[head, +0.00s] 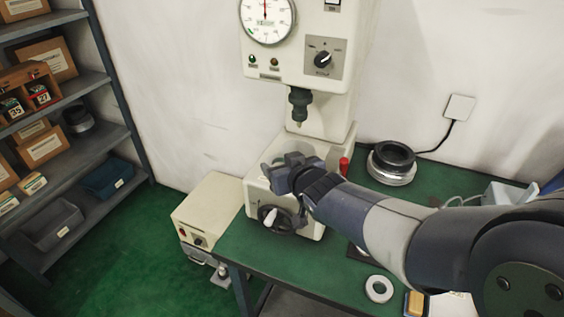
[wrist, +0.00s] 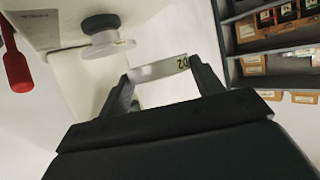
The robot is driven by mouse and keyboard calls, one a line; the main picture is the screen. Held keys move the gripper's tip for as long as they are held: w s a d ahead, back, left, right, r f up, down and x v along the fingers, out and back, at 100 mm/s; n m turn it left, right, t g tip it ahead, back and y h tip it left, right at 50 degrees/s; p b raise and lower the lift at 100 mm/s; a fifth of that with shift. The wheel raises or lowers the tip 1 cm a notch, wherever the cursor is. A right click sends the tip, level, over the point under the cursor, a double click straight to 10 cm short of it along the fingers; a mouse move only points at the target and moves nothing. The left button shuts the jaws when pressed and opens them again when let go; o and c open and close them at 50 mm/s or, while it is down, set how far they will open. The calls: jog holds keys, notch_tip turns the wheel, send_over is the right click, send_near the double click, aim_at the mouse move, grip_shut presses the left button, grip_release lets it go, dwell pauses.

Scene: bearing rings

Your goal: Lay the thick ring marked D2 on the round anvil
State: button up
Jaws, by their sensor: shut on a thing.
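My gripper (wrist: 160,75) is shut on a pale, shiny ring, the thick ring marked D2 (wrist: 155,70); the dark mark shows on its outer wall, upside down in the wrist view. The round anvil (wrist: 108,48), a pale disc on a dark round stem, stands to the left of the ring in the wrist view, with a gap between them. In the head view my gripper (head: 285,168) is in front of the cream press, above its hand wheel (head: 280,217). The ring cannot be made out in the head view, and the anvil is hidden there.
The press spindle (head: 299,104) hangs above and behind my gripper. A red-handled lever (head: 344,165) rises at the press's right. A black ring on metal rings (head: 391,163) and a pale ring (head: 379,288) lie on the green bench. Shelves (head: 75,135) stand left.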

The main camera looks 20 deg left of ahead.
jog(key=w+p, duration=0.1)
jog(key=w, duration=0.1)
jog(key=w+f+p, duration=0.1)
jog(key=w+p, duration=0.1)
jog(key=w, duration=0.1)
jog(key=w+p, duration=0.1)
jog(key=w, duration=0.2)
jog(key=shift+d+f+p, duration=0.3)
jog(key=shift+d+p, duration=0.05)
jog(key=shift+p, duration=0.05)
jog(key=shift+w+f+p, duration=0.3)
jog(key=shift+w+f, duration=0.05)
jog(key=shift+w, duration=0.5)
jog(key=shift+d+f+b, duration=0.1)
jog(key=shift+f+b, duration=0.4)
jog(key=shift+f, duration=0.1)
jog(key=o, duration=1.3)
jog(key=shift+s, duration=0.1)
jog(key=v, duration=1)
jog(key=shift+s+d+r, duration=0.25)
jog(key=shift+r, duration=0.05)
jog(key=shift+a, duration=0.1)
